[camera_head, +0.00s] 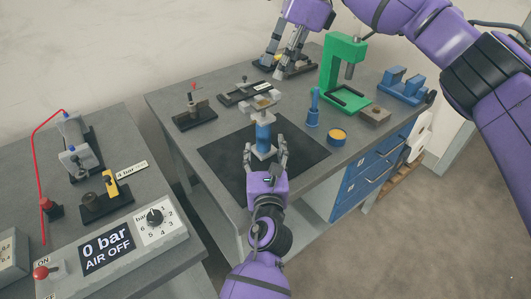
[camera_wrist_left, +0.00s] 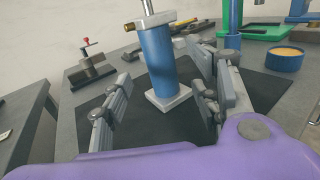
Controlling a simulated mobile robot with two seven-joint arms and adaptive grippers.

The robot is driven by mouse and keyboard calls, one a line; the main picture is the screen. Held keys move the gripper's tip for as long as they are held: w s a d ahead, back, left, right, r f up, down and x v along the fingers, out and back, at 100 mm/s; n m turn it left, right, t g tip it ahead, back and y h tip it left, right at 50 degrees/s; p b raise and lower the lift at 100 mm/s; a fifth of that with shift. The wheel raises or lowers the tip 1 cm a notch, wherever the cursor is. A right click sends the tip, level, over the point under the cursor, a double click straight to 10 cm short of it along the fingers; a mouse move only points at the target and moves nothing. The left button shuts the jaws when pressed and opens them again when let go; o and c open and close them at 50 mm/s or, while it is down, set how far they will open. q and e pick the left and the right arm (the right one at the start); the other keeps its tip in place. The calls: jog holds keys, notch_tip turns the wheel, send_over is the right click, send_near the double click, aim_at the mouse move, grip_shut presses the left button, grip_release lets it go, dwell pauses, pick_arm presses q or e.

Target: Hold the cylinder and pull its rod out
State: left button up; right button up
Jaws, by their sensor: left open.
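The blue cylinder (camera_head: 263,138) stands upright on the dark mat (camera_head: 222,153), with grey end blocks at top and bottom. In the left wrist view the cylinder (camera_wrist_left: 158,62) stands ahead of my fingers, and its rod (camera_wrist_left: 148,6) rises from the top block and leaves the frame. My left gripper (camera_head: 266,156) is open; its fingers lie to either side of the cylinder's lower part, with no clear contact. It also shows in the left wrist view (camera_wrist_left: 163,100). My right gripper (camera_head: 280,66) is over the back of the table, away from the cylinder, its fingers apart.
A green press (camera_head: 333,65), a blue post (camera_head: 313,108) and a round blue tin (camera_head: 337,138) stand right of the mat. Fixtures, including one with a red-topped handle (camera_head: 193,105), line the back. A pressure panel (camera_head: 108,249) reads 0 bar, AIR OFF.

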aim_at(264, 139)
pick_arm(q)
jog(key=shift+w+a, duration=0.15)
jog(key=shift+w, duration=3.45)
grip_shut()
pick_arm(e)
jog(key=shift+c, duration=0.5)
